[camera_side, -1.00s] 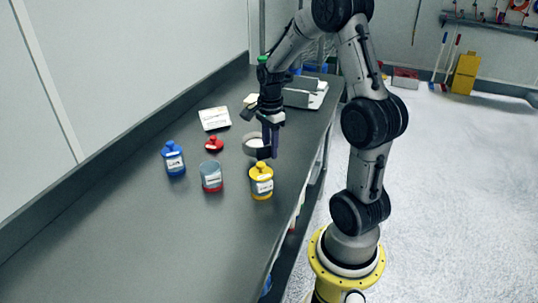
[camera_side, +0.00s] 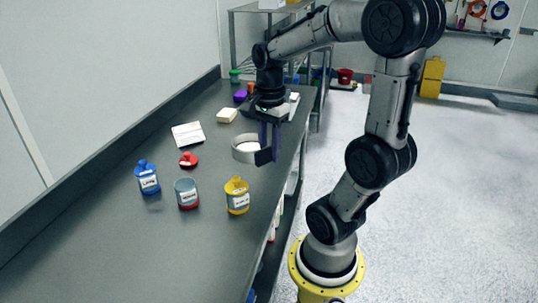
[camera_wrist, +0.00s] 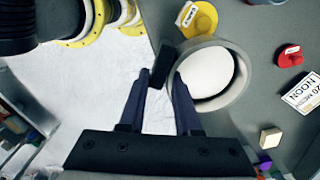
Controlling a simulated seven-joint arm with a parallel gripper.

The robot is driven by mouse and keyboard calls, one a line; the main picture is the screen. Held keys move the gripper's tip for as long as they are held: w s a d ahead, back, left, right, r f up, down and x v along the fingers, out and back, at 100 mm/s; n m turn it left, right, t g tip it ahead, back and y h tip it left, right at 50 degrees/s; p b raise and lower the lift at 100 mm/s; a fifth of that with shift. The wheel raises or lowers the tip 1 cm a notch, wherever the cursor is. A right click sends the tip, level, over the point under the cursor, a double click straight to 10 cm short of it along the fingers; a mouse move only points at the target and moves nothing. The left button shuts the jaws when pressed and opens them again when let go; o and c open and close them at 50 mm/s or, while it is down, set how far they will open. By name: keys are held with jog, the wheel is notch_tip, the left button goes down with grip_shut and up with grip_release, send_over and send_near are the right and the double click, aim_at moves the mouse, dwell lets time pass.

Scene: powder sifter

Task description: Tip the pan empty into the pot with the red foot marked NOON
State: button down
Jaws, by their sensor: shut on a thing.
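The pan (camera_side: 242,157) is a round light-grey dish with white powder in it, level, with a dark handle. My gripper (camera_side: 268,158) is shut on that handle; the wrist view shows the pan (camera_wrist: 238,98) just right of the fingers (camera_wrist: 163,80). Its height above the bench is hard to judge. The pot with the red foot (camera_side: 187,194) is grey, upright and open-topped, in front and left of the pan. Its label is too small to read. A card (camera_wrist: 305,93) reads NOON in the wrist view.
A blue lidded pot (camera_side: 148,179) stands left of the red-footed pot and a yellow lidded pot (camera_side: 237,197) right of it. A red lid (camera_side: 188,159) lies behind it. A pale block (camera_side: 227,116) is further back. The front bench is clear.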

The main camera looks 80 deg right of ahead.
jog(key=w+n+h, duration=0.2)
jog(key=w+n, duration=0.5)
jog(key=w, duration=0.9)
jog(key=shift+w+d, duration=0.3)
jog(key=shift+w, duration=0.05)
jog(key=shift+a, duration=0.1)
jog(key=shift+a+r+h, duration=0.1)
jog(key=shift+a+h, duration=0.05)
jog(key=shift+h, duration=0.55)
jog(key=shift+a+r+h, duration=0.1)
jog(key=shift+a+h, duration=0.05)
jog(key=shift+h, duration=0.55)
